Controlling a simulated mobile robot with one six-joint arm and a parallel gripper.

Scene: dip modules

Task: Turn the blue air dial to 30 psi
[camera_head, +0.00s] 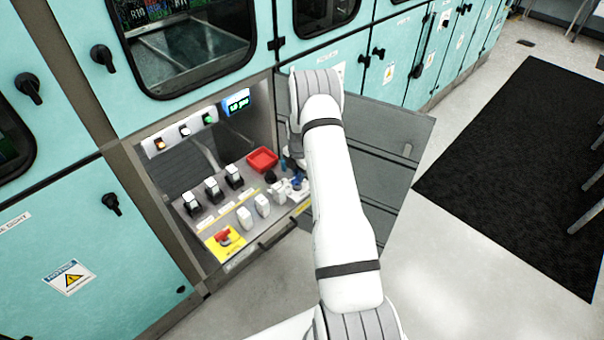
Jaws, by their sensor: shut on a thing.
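The blue air dial (297,183) is at the right end of the open control panel, beside my arm. It is small and partly covered by my gripper (291,176), which is shut on it. My forearm and wrist hide much of the gripper and the panel's right end. The dial's markings are too small to read. A small lit display (237,103) above the panel shows a blue-green psi reading; its digits are hard to read, perhaps 10.
A grey open door (385,150) stands right of my arm.

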